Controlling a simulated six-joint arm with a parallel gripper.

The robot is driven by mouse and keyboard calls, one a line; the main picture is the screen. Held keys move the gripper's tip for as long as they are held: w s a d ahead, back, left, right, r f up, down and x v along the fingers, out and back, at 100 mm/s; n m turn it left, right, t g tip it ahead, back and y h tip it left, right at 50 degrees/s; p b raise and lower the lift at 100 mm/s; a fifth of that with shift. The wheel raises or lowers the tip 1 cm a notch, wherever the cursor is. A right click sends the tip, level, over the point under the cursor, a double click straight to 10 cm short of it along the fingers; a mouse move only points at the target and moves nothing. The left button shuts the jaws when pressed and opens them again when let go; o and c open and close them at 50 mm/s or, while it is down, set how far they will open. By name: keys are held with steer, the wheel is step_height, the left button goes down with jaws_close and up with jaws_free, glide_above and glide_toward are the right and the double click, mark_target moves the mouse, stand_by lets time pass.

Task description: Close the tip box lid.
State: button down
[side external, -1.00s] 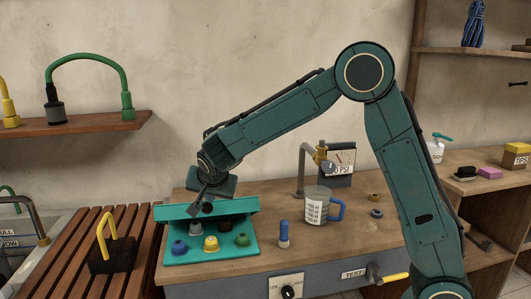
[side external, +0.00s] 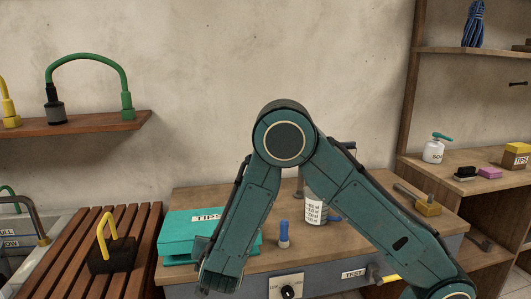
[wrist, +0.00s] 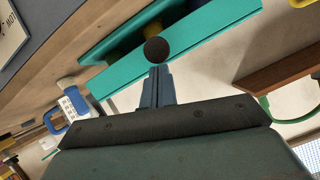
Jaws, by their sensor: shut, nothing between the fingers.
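The teal tip box (side external: 180,258) stands at the left end of the wooden bench. Its lid (side external: 185,228), labelled TIPS, is swung down over the box in the side view. A dark round knob (wrist: 156,50) shows at the lid, just beyond the ends of my gripper (wrist: 156,72). My gripper is shut and empty at the box's front; I cannot tell whether it touches the knob. My arm hides the box's right part.
A blue-topped bottle (side external: 284,235) stands right of the box. A measuring cup (side external: 315,213) is partly behind my arm. A slatted wooden bench (side external: 135,225) with a yellow-handled block (side external: 108,262) lies left. A wall shelf (side external: 75,126) is above.

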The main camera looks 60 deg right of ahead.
steer(key=shift+s+a+f, duration=0.1)
steer(key=shift+s+f, duration=0.05)
steer(key=shift+f, duration=1.1)
steer(key=shift+s+a+f, duration=0.1)
steer(key=shift+s+f, duration=0.05)
steer(key=shift+f, duration=1.05)
steer(key=shift+d+r, duration=0.1)
steer(key=d+r+v, duration=0.1)
steer(key=v, duration=1)
steer(key=shift+s+a+r, duration=0.2)
steer(key=shift+s+r, duration=0.05)
steer(key=shift+r, duration=0.15)
